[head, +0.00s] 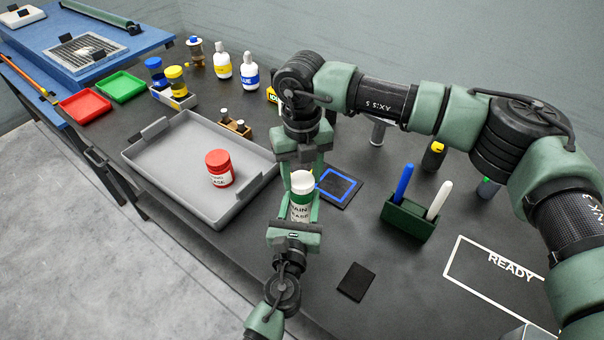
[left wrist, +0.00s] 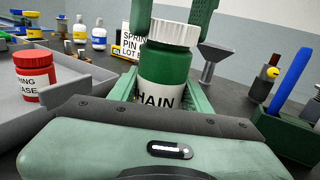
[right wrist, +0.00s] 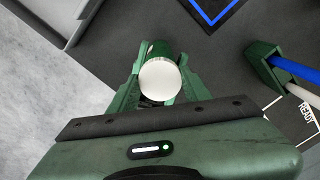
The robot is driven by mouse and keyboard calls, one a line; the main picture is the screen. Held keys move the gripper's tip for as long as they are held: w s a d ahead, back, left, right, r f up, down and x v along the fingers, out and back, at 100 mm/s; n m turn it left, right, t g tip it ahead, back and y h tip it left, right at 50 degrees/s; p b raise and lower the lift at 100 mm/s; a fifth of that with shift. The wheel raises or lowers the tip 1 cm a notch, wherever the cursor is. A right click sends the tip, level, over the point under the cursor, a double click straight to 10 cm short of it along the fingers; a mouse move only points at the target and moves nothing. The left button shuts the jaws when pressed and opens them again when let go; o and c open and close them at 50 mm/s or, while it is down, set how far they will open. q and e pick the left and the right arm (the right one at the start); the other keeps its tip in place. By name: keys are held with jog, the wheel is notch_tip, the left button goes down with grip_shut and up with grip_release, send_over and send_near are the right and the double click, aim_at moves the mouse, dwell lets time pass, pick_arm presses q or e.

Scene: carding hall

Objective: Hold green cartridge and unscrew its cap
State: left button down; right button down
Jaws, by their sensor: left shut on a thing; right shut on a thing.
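The green cartridge (head: 301,208) is upright above the dark table, with a white label and a white cap (head: 302,182) on top. It also shows in the left wrist view (left wrist: 165,72), with its cap (left wrist: 172,32). My left gripper (head: 300,213) comes from the near side and is shut on the cartridge body. My right gripper (head: 301,172) comes from above and is shut on the cap, one finger on each side. In the right wrist view the cap (right wrist: 160,80) hides most of the body. I cannot tell whether the cap is loosened.
A grey tray (head: 147,160) to the left holds a red jar (head: 219,168). A blue-outlined mat (head: 350,198) lies just behind. A green holder (head: 408,218) with two markers stands right. A black pad (head: 355,282) and the READY area (head: 505,275) are at the near right.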

jog(key=n, duration=0.4)
jog(key=shift+n, duration=0.3)
jog(key=n, duration=0.8)
jog(key=shift+n, duration=0.3)
jog(key=n, duration=0.4)
jog(key=shift+s+r, duration=0.1)
jog(key=n, duration=0.8)
jog(key=shift+n, duration=0.3)
jog(key=n, duration=0.8)
jog(key=shift+n, duration=0.3)
